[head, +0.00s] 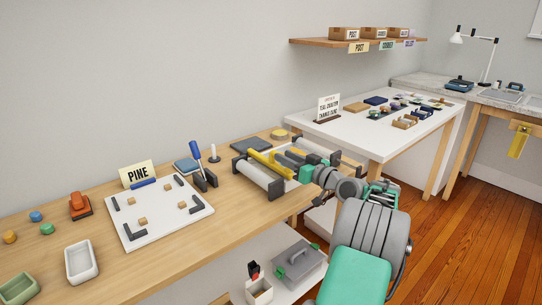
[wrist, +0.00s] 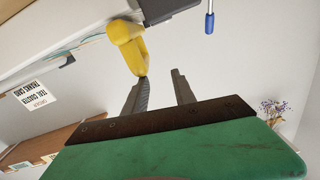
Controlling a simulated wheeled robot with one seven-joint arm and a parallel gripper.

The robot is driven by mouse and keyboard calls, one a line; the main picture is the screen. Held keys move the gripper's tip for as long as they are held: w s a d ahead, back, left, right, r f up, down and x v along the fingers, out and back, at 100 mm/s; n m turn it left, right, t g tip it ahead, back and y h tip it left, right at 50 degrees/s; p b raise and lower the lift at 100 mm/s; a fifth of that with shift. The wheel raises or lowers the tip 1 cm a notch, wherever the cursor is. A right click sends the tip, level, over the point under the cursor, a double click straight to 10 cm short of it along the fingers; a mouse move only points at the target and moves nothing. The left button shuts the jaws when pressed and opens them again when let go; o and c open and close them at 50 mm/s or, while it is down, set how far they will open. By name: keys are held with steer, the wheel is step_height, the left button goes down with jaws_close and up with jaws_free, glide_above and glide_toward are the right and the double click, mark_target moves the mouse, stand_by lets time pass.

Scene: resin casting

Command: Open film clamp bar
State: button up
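The film clamp bar looks to be the yellow bar (head: 263,162) on the roller fixture (head: 258,180) at the right end of the wooden bench. In the wrist view a yellow handle-like part (wrist: 128,46) stands just beyond the left fingertip; I cannot tell whether they touch. My gripper (wrist: 162,82) is open, with only plain wall showing between its two grey fingers. In the head view my gripper (head: 298,164) is over the right side of the fixture, partly hidden by my own arm and wrist.
A white board (head: 160,214) with black corner pieces and small wooden blocks lies left of the fixture. A blue-handled tool (head: 196,152) stands between them. A white table (head: 375,140) with several small items is behind right. A grey toolbox (head: 298,265) sits on the lower shelf.

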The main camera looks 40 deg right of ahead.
steer(key=shift+m+h, duration=0.4)
steer(key=shift+m, duration=0.3)
steer(key=d+f, duration=0.1)
steer(key=s+d+f, duration=0.1)
steer(key=f, duration=0.1)
steer(key=shift+d+f, duration=0.15)
steer(key=shift+d, duration=0.1)
steer(key=w, duration=0.7)
steer(key=shift+w+a+r, duration=0.35)
steer(key=shift+a, duration=0.05)
steer(key=shift+c, duration=0.2)
jaws_close()
